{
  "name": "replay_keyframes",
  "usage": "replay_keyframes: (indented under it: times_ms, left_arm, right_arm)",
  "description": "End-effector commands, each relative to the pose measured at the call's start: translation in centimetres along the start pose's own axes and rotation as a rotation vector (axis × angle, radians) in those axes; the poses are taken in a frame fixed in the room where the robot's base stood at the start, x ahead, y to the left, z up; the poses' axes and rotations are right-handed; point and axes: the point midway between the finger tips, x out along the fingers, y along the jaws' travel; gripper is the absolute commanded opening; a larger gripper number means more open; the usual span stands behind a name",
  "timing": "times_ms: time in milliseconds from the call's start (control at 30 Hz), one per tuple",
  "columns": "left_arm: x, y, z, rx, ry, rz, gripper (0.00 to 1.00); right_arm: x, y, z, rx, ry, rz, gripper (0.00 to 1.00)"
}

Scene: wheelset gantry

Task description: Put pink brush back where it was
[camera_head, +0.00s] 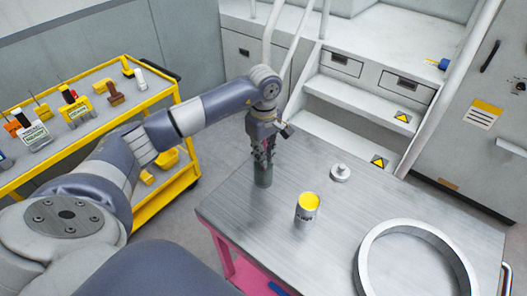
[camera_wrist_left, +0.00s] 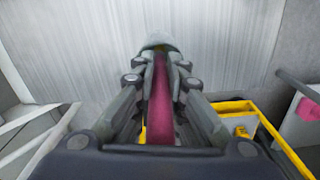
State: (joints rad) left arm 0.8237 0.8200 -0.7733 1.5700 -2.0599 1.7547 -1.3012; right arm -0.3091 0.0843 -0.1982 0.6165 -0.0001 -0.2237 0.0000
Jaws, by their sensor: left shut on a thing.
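My left gripper (camera_head: 263,160) points down over the left back corner of the metal table (camera_head: 245,215). It is shut on the pink brush (camera_wrist_left: 160,105), whose handle runs between the fingers in the left wrist view. A dark grey-green cup-like cylinder (camera_head: 263,176) is directly below the fingertips at the table. Its rounded top also shows past the fingertips in the wrist view (camera_wrist_left: 158,42). The brush's far end is hidden there, so I cannot tell whether it is inside. In the head view the fingers hide the brush. My right gripper is not in view.
A can with yellow paint (camera_head: 307,207) stands right of the gripper. A small metal knob-like part (camera_head: 340,172) and a large metal ring (camera_head: 375,235) lie further right. A yellow tool cart (camera_head: 100,138) is at the left; steps (camera_head: 345,125) rise behind the table.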

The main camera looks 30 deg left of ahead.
Motion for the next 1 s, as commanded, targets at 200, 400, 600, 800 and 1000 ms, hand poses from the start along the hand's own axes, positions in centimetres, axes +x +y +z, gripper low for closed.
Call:
replay_keyframes:
  times_ms: [200, 400, 600, 800, 1000]
  left_arm:
    - [0.1, 0.0, 0.0, 0.000, 0.000, 0.001, 0.00]
    - [0.2, 0.0, 0.0, 0.000, 0.000, 0.001, 0.31]
    - [0.2, 0.0, 0.0, 0.000, 0.000, 0.001, 0.31]
    - [-0.1, 0.0, 0.0, 0.000, 0.000, 0.001, 0.31]
    - [-2.7, 0.2, -0.1, 0.001, 0.003, 0.008, 0.31]
  right_arm:
    - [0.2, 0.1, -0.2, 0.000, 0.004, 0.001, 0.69]
    - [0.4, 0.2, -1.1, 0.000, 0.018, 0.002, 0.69]
    - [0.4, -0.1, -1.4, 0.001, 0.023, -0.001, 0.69]
    - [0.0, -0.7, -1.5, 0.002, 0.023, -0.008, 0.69]
    - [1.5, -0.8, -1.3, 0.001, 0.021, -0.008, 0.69]
